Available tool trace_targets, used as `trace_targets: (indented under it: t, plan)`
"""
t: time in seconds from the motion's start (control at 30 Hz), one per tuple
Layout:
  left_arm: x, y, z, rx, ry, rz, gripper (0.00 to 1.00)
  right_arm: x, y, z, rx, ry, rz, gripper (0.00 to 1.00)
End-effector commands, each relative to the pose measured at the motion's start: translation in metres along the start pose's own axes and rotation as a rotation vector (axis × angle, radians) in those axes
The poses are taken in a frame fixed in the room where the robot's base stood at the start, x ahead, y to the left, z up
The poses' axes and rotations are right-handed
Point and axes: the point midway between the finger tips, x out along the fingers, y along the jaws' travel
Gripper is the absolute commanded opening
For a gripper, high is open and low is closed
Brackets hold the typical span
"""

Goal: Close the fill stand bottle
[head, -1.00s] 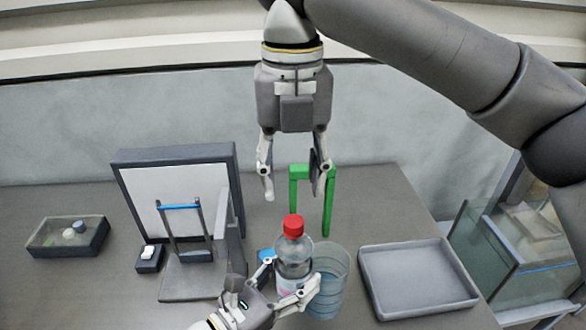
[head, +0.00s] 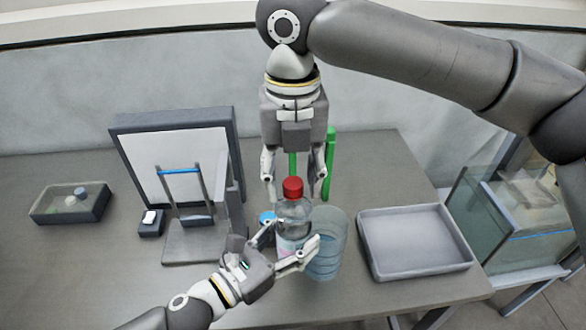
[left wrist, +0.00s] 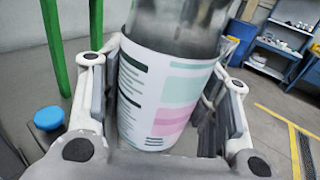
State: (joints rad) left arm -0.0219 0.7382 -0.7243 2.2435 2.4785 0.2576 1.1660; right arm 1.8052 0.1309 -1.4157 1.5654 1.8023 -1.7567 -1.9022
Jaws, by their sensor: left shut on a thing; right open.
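The clear bottle (head: 294,213) has a red cap (head: 292,188) on its top and stands upright. My left gripper (head: 292,246) is shut on the bottle's lower body; the left wrist view shows its printed label (left wrist: 160,105) between the fingers. My right gripper (head: 295,190) is open, pointing down, with its fingertips to either side of the cap at about its height in the picture. I cannot tell whether they touch it. A blue cap (head: 266,218) lies on the table left of the bottle, and it also shows in the left wrist view (left wrist: 49,118).
A clear ribbed container (head: 328,262) stands just right of the bottle. A green frame (head: 330,165) is behind it. A grey tray (head: 365,245) lies at right. A panel stand (head: 116,135) and a small bin (head: 40,217) are at left. The front left table is clear.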

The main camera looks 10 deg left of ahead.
Motion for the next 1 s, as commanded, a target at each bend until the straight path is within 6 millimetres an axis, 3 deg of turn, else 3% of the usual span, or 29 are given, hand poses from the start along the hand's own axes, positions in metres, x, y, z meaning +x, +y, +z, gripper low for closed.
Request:
trace_targets:
  t: [0.03,0.4,0.63,1.0]
  plan:
    - [0.0002,-0.0002,0.0019,0.001,-0.004,-0.001,0.0,-0.0002,-0.0001,0.0,0.0,0.0,0.0,0.44]
    - [0.0002,-0.0001,0.0019,0.001,-0.004,-0.001,0.0,-0.0004,-0.0001,0.0,0.0,0.0,-0.001,0.0]
    - [0.0002,0.0,0.0019,0.001,-0.004,-0.001,0.0,0.0,-0.0001,0.0,0.114,0.001,0.0,0.0]
    - [0.0002,0.0,0.0018,0.001,-0.004,-0.001,0.0,0.0005,0.0003,-0.0003,0.692,0.002,0.001,0.0]
